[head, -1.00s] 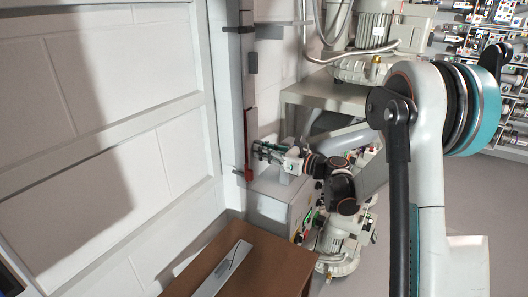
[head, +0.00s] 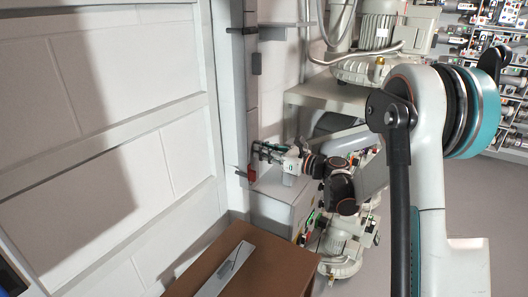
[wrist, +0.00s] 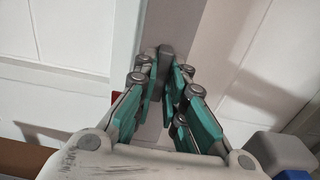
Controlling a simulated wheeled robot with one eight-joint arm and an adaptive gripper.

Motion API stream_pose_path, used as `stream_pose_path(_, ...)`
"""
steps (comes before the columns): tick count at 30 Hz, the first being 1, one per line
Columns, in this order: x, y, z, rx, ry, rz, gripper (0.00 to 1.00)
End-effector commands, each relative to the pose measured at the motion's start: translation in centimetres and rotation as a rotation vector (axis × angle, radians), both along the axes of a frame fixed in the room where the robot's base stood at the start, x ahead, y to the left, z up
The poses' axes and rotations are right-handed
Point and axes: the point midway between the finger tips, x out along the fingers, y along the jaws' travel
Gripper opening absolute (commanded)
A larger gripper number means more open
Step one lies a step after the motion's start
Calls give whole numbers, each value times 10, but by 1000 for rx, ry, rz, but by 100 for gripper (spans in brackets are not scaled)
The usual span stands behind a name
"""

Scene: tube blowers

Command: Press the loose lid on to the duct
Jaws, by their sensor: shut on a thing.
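The duct (head: 236,90) is a tall grey channel running upright along the white wall in the head view. A pale grey strip of it shows beyond the fingertips in the wrist view (wrist: 185,25). I cannot clearly tell the loose lid from the duct body. My gripper (head: 257,152) is at the duct's lower part. In the wrist view, its teal-sided fingers (wrist: 166,62) are closed on a small dark grey piece (wrist: 166,50) in front of the strip. A red piece (head: 251,172) shows just below the fingers; its link to the lid is unclear.
A grey block (head: 256,63) sticks out from the duct higher up. A brown table (head: 265,268) with a pale strip on it (head: 222,270) stands at the bottom. A grey cabinet (head: 273,206) and blower machines (head: 365,62) stand close to the right.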

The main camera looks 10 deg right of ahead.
Motion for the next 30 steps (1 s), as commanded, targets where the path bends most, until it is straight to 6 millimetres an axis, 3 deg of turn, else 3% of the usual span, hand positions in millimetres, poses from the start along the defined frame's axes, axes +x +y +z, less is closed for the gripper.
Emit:
stream_pose_path(1, 0, 0, 0, 0, 0, 0, 18)
stream_pose_path(3, 0, 0, 0, 0, 0, 0, 34)
stream_pose_path(17, -6, -7, 0, 0, 0, -1, 35)
stream_pose_path(30, -64, -65, 0, 0, 0, -3, 35)
